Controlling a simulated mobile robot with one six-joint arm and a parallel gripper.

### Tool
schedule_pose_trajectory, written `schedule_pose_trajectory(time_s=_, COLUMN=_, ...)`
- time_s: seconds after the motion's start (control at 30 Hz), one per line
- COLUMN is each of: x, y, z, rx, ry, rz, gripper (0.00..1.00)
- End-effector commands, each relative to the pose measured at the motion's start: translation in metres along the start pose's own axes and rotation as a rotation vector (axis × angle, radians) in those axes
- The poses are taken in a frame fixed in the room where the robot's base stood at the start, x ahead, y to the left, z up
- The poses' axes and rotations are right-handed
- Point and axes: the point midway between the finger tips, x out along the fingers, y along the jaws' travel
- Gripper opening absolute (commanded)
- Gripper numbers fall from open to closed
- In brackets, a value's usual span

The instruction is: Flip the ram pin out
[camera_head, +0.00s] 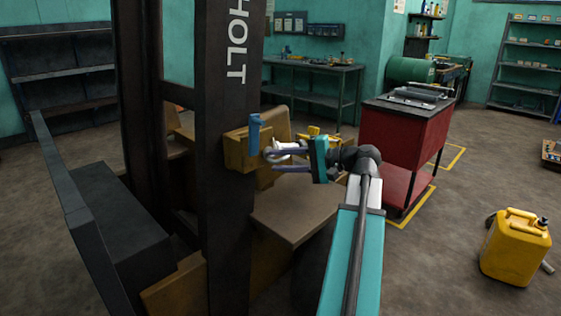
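A blue upright piece (254,134), which may be the ram pin, stands at a yellow-brown bracket (236,152) on the side of the dark forklift mast (228,200). My gripper (271,161) reaches in from the right, just right of the bracket. Its two dark fingers point left and look apart, one above the other. A whitish piece (287,147) shows by the upper finger; I cannot tell whether the finger touches it. The fingers appear apart from the blue piece. The area behind the fingers is partly hidden.
The forklift's flat brown deck (300,207) lies below my gripper. A red cabinet (390,140) stands to the right, and a yellow jerrycan (516,247) is on the floor at far right. A workbench (314,88) stands behind. The floor between the cabinet and jerrycan is mostly clear.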

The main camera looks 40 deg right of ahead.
Motion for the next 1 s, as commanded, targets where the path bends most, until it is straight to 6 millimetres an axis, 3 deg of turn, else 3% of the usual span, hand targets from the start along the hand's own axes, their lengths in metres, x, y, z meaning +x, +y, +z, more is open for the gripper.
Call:
schedule_pose_trajectory(time_s=0.33, x=0.002, y=0.000, z=0.000, rx=0.000, ry=0.000, rz=0.000, gripper=0.28)
schedule_pose_trajectory(time_s=0.5, x=0.002, y=0.001, z=0.000, rx=0.001, ry=-0.001, rz=0.001, gripper=0.00)
schedule_pose_trajectory(time_s=0.77, x=0.002, y=0.003, z=0.001, rx=0.002, ry=-0.003, rz=0.007, gripper=0.00)
schedule_pose_trajectory(time_s=1.0, x=0.004, y=0.004, z=0.014, rx=-0.001, ry=-0.025, rz=0.010, gripper=0.00)
